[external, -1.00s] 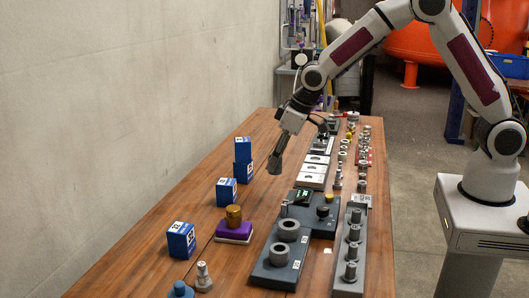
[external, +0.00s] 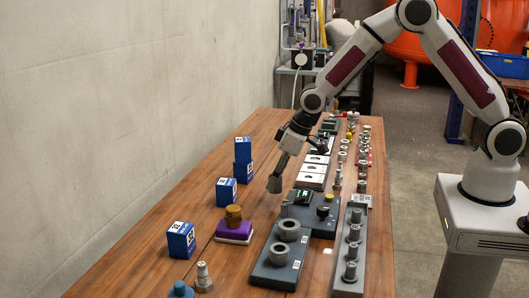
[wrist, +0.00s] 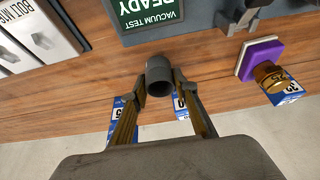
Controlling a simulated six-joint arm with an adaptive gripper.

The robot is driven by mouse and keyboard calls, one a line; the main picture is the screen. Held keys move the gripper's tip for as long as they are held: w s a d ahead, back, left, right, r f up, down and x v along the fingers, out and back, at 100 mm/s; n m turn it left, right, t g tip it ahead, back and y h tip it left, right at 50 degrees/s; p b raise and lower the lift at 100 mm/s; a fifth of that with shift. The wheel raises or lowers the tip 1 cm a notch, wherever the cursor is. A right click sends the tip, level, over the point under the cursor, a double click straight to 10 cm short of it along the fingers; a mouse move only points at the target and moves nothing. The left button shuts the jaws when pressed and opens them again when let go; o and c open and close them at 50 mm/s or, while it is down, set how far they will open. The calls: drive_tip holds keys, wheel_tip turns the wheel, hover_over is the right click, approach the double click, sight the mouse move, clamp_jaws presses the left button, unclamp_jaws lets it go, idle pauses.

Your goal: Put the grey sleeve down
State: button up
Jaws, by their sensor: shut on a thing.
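The grey sleeve (wrist: 160,82) is a short dark grey tube with an open end, held between my fingertips in the wrist view. My gripper (wrist: 160,88) is shut on it. In the external view my gripper (external: 278,176) points down over the wooden table, left of the dark fixture with the green display, with the sleeve (external: 274,185) at its tip. The sleeve looks close to the table top; I cannot tell whether it touches.
The vacuum test unit (wrist: 150,14) is near the sleeve in the wrist view. A purple block with a brass cylinder (external: 234,223) and blue boxes (external: 227,192) stand to the left. A dark plate with grey rings (external: 278,265) is in front. Bare wood (external: 195,208) lies along the left side.

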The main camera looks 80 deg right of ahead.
drive_tip(key=shift+f, duration=0.2)
drive_tip(key=shift+f, duration=1.75)
drive_tip(key=shift+f, duration=0.1)
drive_tip(key=o, duration=0.9)
drive_tip(key=v, duration=1.2)
